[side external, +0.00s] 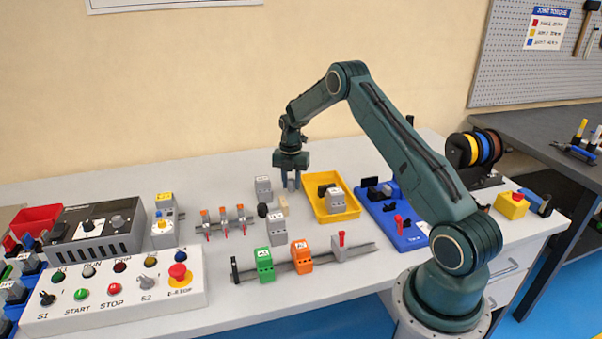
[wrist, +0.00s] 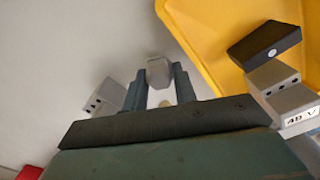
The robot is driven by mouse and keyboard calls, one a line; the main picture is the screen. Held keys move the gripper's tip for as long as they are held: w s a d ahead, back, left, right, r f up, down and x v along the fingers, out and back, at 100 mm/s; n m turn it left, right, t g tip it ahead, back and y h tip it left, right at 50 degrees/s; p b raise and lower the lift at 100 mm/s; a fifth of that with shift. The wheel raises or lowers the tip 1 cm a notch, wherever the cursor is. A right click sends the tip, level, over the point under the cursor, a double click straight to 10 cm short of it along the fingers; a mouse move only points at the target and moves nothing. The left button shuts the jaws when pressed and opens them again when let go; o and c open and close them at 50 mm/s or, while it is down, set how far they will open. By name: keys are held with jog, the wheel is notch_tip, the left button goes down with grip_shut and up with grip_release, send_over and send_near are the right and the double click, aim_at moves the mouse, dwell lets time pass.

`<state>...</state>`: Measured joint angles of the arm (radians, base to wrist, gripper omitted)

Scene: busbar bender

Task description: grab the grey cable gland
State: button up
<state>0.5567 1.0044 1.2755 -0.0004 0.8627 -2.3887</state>
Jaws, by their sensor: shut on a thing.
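The grey cable gland (wrist: 159,72) shows between the fingertips of my gripper in the wrist view. It has a faceted grey body. My gripper (side external: 291,183) is shut on it, pointing down over the back of the bench, left of the yellow tray. In the side external view the gland is small between the fingers, and I cannot tell whether it touches the bench. In the wrist view the fingers (wrist: 160,86) hide part of its sides.
The yellow tray (side external: 316,212) holds a black part and a grey block (side external: 336,198). A grey block (side external: 263,188) stands just left of my gripper. A beige piece (side external: 283,205) and a black round part (side external: 262,210) are in front. A blue tray (side external: 408,240) is further right.

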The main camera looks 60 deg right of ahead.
aim_at(292, 180)
notch_tip(292, 180, up, 19)
dwell(0.6)
jog(key=shift+r, duration=0.1)
dwell(0.3)
